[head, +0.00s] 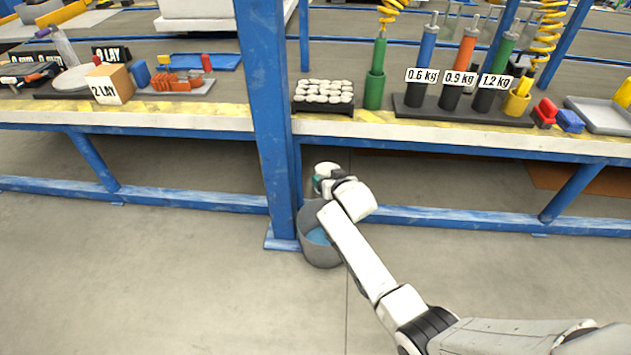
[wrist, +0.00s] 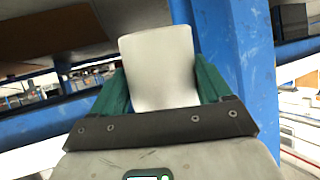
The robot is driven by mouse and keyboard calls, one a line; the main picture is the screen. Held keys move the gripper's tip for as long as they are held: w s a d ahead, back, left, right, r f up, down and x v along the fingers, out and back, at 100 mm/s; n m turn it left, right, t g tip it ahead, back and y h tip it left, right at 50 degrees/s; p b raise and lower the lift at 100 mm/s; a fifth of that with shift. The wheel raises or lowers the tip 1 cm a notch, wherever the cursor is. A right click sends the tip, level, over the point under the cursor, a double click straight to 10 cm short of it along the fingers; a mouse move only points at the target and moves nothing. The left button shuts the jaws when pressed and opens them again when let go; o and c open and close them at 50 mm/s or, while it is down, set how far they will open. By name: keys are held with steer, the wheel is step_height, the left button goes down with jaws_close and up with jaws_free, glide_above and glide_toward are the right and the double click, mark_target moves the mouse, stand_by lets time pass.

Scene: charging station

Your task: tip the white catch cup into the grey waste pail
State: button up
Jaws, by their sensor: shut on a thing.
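The white catch cup (wrist: 160,68) is between the green fingers of my gripper (wrist: 163,88) in the wrist view, and the fingers are shut on it. In the head view the white cup (head: 326,168) shows at the end of my arm, with my gripper (head: 317,184) beside it. The grey waste pail (head: 318,255) stands on the floor by the blue post, with something blue inside it. The cup is above the pail's far side, below the bench edge. My arm hides part of the pail's rim. The cup's tilt and contents are not clear.
A blue post (head: 268,120) stands directly left of the pail and close to the cup. The bench edge (head: 440,128) and a blue lower rail (head: 450,218) run behind my gripper. The floor in front is clear.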

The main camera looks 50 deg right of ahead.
steer(key=s+a+r+t+h+b, duration=0.1)
steer(key=s+a+r, duration=0.3)
steer(key=s+a, duration=0.4)
steer(key=shift+a+r+n+t+h+b, duration=0.3)
steer(key=shift+a+t+b, duration=0.2)
steer(key=shift+a+b, duration=0.5)
steer(key=shift+a, duration=0.1)
stand_by(0.6)
steer(key=s+a+n+t+y, duration=0.25)
steer(key=a+n+y, duration=0.45)
steer(key=a, duration=1.6)
step_height(320, 180, up, 27)
steer(key=s+p, duration=0.2)
steer(key=p, duration=3.4)
steer(key=shift+s+f+m+y, duration=0.2)
steer(key=shift+m+y, duration=0.1)
steer(key=shift+m, duration=0.1)
steer(key=shift+d+g, duration=0.1)
steer(key=shift+g, duration=0.15)
